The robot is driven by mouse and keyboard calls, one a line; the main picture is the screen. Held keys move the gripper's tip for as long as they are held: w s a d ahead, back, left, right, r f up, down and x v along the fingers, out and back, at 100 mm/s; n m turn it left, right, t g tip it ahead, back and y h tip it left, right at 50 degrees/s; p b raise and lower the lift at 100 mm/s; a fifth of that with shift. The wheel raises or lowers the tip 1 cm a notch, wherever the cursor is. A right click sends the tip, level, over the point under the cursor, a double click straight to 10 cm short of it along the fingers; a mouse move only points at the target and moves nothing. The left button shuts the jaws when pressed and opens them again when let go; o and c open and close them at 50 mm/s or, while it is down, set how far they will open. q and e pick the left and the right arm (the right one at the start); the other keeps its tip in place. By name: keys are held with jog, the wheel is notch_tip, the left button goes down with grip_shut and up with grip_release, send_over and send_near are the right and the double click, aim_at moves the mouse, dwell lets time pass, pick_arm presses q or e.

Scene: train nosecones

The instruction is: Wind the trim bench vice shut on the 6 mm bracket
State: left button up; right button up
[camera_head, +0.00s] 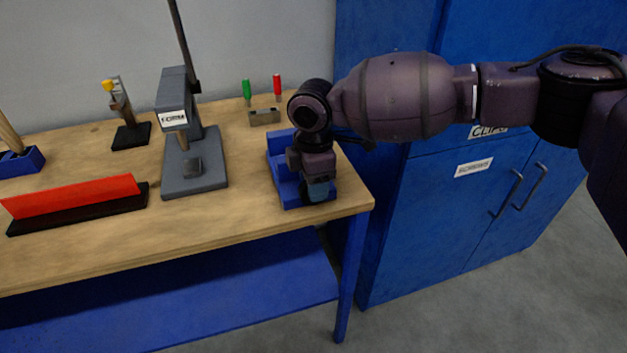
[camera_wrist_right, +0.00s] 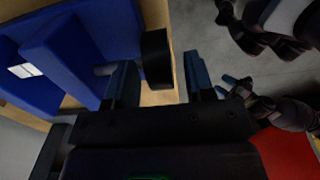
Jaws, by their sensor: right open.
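The blue bench vice (camera_head: 284,178) stands at the right front corner of the bench, partly hidden by my right gripper. In the right wrist view its blue blocks (camera_wrist_right: 75,55) fill the upper left. A dark handle end (camera_wrist_right: 157,58) on the vice's screw side shows between the fingertips. My right gripper (camera_wrist_right: 160,80) points down over the vice's front and is open, with a finger on either side of the handle; I cannot tell whether they touch it. A small pale piece (camera_wrist_right: 22,70) shows at the vice; I cannot tell whether it is the bracket.
A grey press marked FORM (camera_head: 180,130) stands left of the vice. A small grey holder with green and red handles (camera_head: 264,117) is behind it. A red bar on a black base (camera_head: 75,200) lies front left. Blue cabinets (camera_head: 440,210) stand close on the right.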

grip_shut()
jog(key=shift+d, duration=0.1)
jog(key=y, duration=0.1)
jog(key=g+y, duration=0.1)
jog(key=y, duration=0.1)
jog(key=shift+w+d+f, duration=0.1)
jog(key=shift+d+f, duration=0.1)
jog(key=shift+d, duration=0.15)
jog(key=shift+w+d+f+g+y, duration=0.15)
jog(key=shift+g+y, duration=0.15)
jog(key=shift+y, duration=0.8)
jog(key=shift+d+g+y+b, duration=0.15)
jog(key=shift+g+y+b, duration=0.15)
jog(key=shift+y+b, duration=0.3)
